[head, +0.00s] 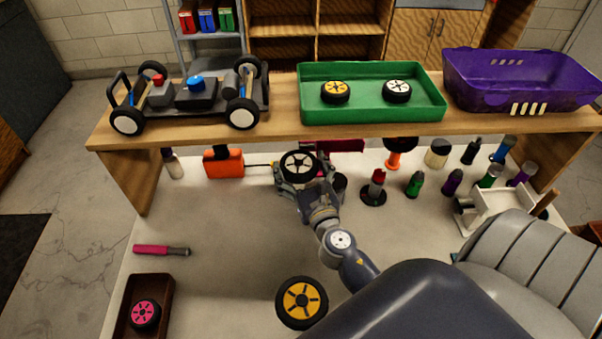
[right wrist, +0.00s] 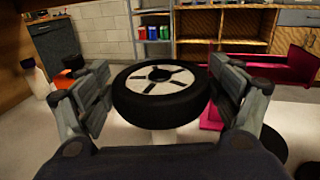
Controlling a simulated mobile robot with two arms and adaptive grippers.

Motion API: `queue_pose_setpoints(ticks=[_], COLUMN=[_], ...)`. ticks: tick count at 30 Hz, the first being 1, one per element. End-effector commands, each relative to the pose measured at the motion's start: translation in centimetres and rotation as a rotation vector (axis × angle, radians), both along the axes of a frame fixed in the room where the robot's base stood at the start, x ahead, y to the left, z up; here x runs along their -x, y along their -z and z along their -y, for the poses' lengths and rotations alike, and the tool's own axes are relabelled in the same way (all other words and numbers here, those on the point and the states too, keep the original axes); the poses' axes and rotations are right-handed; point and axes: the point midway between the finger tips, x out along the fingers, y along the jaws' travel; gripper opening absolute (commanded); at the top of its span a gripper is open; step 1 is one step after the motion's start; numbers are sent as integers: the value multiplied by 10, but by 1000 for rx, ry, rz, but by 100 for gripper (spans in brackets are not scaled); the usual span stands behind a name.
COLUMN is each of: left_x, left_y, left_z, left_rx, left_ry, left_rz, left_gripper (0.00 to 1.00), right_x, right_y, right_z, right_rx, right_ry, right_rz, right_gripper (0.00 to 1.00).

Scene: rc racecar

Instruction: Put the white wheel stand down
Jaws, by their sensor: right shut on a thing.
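A black tyre with a white, dark-spoked rim (head: 300,165) is between the fingers of my right gripper (head: 302,182), in front of the wooden shelf. In the right wrist view, the wheel (right wrist: 160,94) lies nearly flat, rim up, and the fingers of my right gripper (right wrist: 165,95) close on its two sides. A pale, post-like shape (right wrist: 164,136) shows under the wheel; the rest of any stand is hidden. I cannot tell whether it touches the table. My left gripper is not in view.
The white table (head: 230,225) is clear at left centre. A yellow wheel (head: 302,303) is at the front, and a brown tray (head: 165,290) holds a pink wheel. Several bottles stand right of the gripper. The shelf bears a car chassis (head: 195,92), green tray (head: 372,112) and purple crate (head: 515,85).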

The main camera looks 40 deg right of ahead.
Motion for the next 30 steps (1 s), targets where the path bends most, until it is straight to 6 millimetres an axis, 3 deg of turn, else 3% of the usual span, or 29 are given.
queue_pose_setpoints(ticks=[3,15,16,18,30], left_x=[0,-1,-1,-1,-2], left_y=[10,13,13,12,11], left_z=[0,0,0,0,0], left_rx=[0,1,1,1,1], left_ry=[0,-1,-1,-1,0], left_rz=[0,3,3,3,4], left_gripper=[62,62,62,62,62], right_x=[0,0,0,0,0], right_y=[12,16,16,15,15], right_z=[0,0,0,0,0], right_rx=[1,1,0,0,1], right_ry=[0,-1,-1,0,-1], right_rz=[2,2,1,1,1], right_gripper=[57,57,87,100,100])
